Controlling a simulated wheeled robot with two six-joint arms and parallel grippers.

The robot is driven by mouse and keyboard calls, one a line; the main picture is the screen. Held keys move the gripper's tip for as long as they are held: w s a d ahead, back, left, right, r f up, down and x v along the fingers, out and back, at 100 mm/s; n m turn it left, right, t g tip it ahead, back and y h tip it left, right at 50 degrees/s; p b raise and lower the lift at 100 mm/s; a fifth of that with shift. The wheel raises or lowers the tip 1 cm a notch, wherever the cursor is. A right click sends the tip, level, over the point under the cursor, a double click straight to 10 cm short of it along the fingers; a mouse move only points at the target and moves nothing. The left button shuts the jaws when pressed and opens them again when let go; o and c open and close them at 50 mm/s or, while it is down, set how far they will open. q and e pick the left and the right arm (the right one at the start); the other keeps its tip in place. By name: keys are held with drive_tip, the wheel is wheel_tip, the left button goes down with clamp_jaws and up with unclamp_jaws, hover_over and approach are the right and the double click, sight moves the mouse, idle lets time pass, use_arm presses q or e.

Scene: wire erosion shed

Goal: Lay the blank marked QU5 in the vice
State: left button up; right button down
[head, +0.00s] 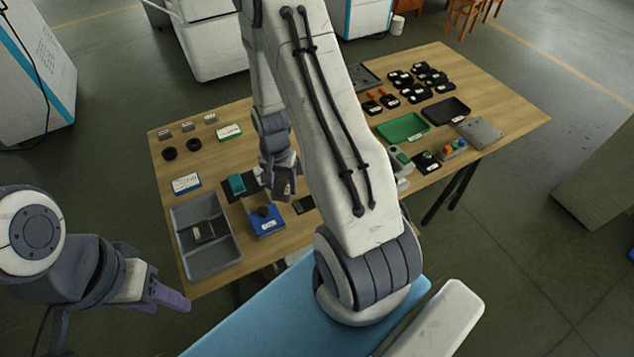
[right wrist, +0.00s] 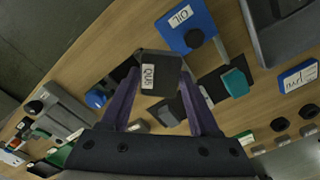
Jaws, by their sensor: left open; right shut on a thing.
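My right gripper (right wrist: 159,78) is shut on a dark block, the blank with a white QU5 label (right wrist: 148,76), held above the table. In the head view the right gripper (head: 282,180) and the dark blank (head: 283,187) are over the table's near part. Behind the blank in the right wrist view lie dark plates and a teal block (right wrist: 236,82), which also shows in the head view (head: 236,184). I cannot tell for sure which part is the vice; the blank hides some of that spot. My left gripper (head: 168,299) is open and empty, off the table's near left.
A blue box with a black knob (head: 264,222) stands near the held blank. A grey tray (head: 180,232) with an item inside is at the near left. A green tray (head: 402,128), a black tray (head: 446,110) and several small dark parts fill the far right.

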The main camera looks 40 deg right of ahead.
drive_tip(key=d+f+m, duration=0.1)
drive_tip(key=d+m, duration=0.1)
drive_tip(key=m, duration=0.1)
drive_tip(key=s+d+f+m+b, duration=0.1)
drive_tip(key=d+m, duration=0.2)
drive_tip(key=s+d+f+m, duration=0.1)
drive_tip(key=d+m, duration=0.2)
drive_tip(key=shift+s+f+m+b, duration=0.2)
drive_tip(key=shift+m+b, duration=0.1)
drive_tip(key=shift+m, duration=0.1)
wheel_tip(320, 180, down, 4)
drive_tip(key=b, duration=0.3)
drive_tip(key=shift+f+b, duration=0.1)
drive_tip(key=shift+b, duration=0.2)
drive_tip(key=shift+f+b, duration=0.4)
drive_tip(key=shift+f, duration=0.3)
idle(0.9)
drive_tip(key=shift+c, duration=0.2)
unclamp_jaws()
drive_tip(key=shift+o, duration=0.2)
drive_tip(key=shift+a, duration=0.1)
